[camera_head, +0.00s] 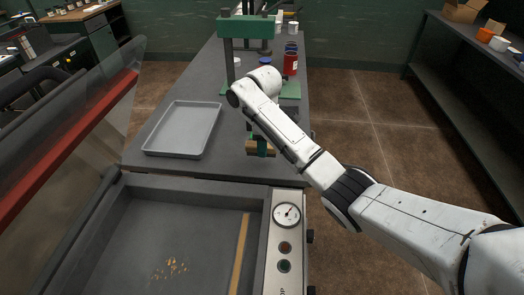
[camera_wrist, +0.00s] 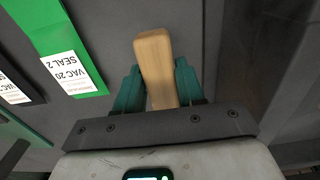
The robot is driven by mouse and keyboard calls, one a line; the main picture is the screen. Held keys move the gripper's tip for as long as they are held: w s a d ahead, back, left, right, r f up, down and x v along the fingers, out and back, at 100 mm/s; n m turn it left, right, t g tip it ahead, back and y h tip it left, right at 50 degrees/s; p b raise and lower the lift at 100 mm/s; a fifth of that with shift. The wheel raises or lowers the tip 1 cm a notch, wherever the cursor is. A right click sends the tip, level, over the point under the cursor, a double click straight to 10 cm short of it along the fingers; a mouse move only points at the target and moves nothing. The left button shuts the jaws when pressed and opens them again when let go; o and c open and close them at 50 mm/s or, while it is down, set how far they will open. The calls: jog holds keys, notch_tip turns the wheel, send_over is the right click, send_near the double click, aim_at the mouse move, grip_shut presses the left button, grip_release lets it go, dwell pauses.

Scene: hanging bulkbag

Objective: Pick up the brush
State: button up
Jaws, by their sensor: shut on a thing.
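The brush shows in the wrist view as a pale wooden handle (camera_wrist: 154,58) standing between the two green fingers of my gripper (camera_wrist: 158,70). The fingers are shut on it from both sides. In the head view my gripper (camera_head: 261,150) points down at the near right part of the grey bench, in front of the green press. A tan part of the brush (camera_head: 251,148) sticks out beside the finger. The bristles are not clear in either view. I cannot tell whether the brush touches the bench.
A grey tray (camera_head: 183,129) lies on the bench to the left. The green press (camera_head: 246,27) stands behind my arm, with a red can (camera_head: 290,64) beside it. In front is an open chamber (camera_head: 150,235) with yellow crumbs (camera_head: 171,268) and a gauge (camera_head: 287,214). Labelled green (camera_wrist: 68,50) and black strips lie left.

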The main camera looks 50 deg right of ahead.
jog(key=s+a+r+p, duration=0.3)
jog(key=s+r+p, duration=0.6)
jog(key=s, duration=0.3)
jog(key=shift+s+a+p, duration=0.35)
jog(key=shift+a+p, duration=0.05)
jog(key=shift+p, duration=0.05)
